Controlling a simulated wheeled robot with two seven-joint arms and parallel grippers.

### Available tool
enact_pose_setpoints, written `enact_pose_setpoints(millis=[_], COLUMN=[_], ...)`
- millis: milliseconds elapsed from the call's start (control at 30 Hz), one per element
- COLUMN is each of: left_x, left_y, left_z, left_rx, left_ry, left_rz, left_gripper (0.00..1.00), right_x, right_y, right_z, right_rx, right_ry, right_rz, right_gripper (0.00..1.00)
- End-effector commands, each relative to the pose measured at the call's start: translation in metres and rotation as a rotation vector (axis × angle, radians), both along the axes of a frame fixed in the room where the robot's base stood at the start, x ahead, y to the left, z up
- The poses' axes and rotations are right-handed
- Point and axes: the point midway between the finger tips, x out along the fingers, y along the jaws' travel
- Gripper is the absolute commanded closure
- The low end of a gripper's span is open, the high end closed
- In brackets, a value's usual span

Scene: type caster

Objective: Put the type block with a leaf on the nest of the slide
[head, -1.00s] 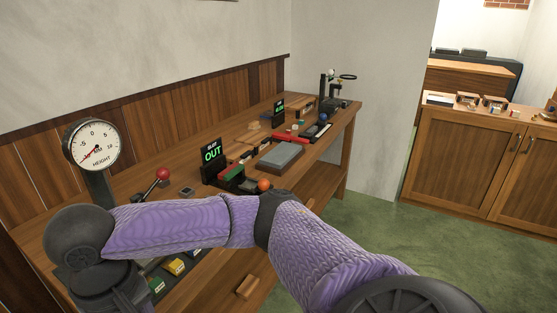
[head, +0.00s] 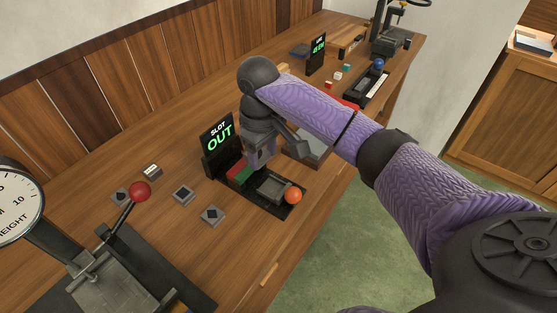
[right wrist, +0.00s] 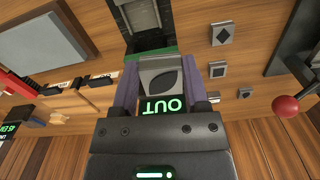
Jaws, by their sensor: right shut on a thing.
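My right gripper (head: 258,160) is shut on a grey type block. In the right wrist view the block (right wrist: 162,80) shows a dark leaf on its face, between the two fingers. The gripper hangs just behind the slide (head: 284,208), a dark tray with an orange knob (head: 293,195) at its right end. The slide's grey square nest (head: 270,188) looks empty. In the right wrist view part of the slide (right wrist: 140,18) shows beyond the block. I cannot tell the exact gap between block and slide. My left gripper is out of view.
The "SLOT OUT" sign (head: 218,135) and a green bar (head: 238,170) stand close to my gripper. Grey blocks (head: 212,215) lie to the left, near a red-knobbed lever (head: 139,191). A grey slab (head: 308,148) lies behind my right arm.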

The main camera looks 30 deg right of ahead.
Motion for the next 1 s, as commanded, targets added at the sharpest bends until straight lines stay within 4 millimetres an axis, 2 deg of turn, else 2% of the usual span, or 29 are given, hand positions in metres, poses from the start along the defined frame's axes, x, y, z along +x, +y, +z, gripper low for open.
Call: enact_pose_setpoints(millis=[100, 200, 400, 567, 700, 1000], left_x=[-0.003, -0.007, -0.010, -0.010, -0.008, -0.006], left_y=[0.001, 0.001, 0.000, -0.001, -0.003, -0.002], left_z=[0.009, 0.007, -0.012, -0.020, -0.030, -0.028], left_rx=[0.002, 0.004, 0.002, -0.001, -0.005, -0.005], left_ry=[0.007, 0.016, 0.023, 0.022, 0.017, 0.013], left_rz=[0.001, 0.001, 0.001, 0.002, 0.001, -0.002], left_gripper=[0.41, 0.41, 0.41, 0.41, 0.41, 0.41], right_x=[0.000, -0.001, -0.002, -0.001, -0.001, -0.001], right_y=[-0.023, -0.033, -0.035, -0.035, -0.035, -0.035], right_z=[-0.015, -0.029, -0.081, -0.103, -0.128, -0.128], right_rx=[0.003, 0.002, 0.000, 0.001, 0.000, 0.000], right_ry=[0.004, 0.002, 0.002, 0.000, 0.000, -0.002], right_rz=[0.064, 0.098, 0.110, 0.109, 0.109, 0.109], right_gripper=[1.00, 1.00, 1.00, 1.00, 1.00, 1.00])
